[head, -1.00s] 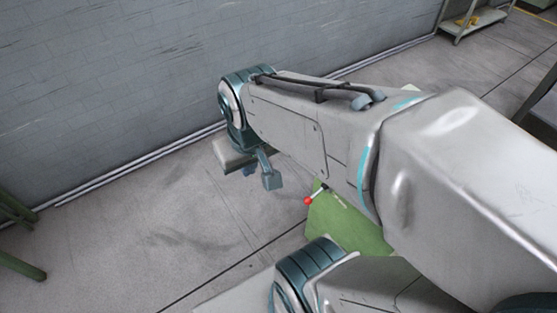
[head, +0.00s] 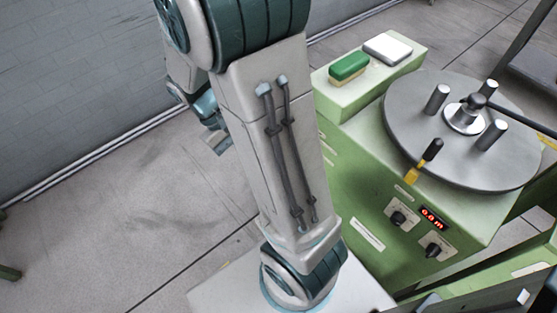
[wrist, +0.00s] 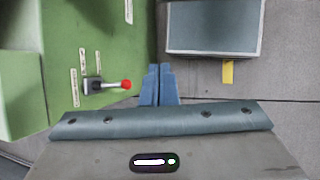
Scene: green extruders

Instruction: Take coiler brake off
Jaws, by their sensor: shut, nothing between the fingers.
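The green coiler (head: 350,190) stands at the right in the head view, with a grey round plate (head: 400,100) on top. A small black-handled lever (head: 425,160) with a yellow foot is at the plate's near edge. In the wrist view a lever with a red ball knob (wrist: 125,84) sticks out to the right from a green machine face (wrist: 90,40). I cannot tell which lever is the brake. My gripper (wrist: 160,80) is shut and empty, right of the red knob and apart from it. It also shows small in the head view (head: 218,143), left of my arm.
A green block and a white block (head: 388,48) lie on the coiler's raised back ledge. Several posts stand on the plate. A red display (head: 433,217) and two black knobs are on the front. A grey-topped box (wrist: 213,25) is in the wrist view.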

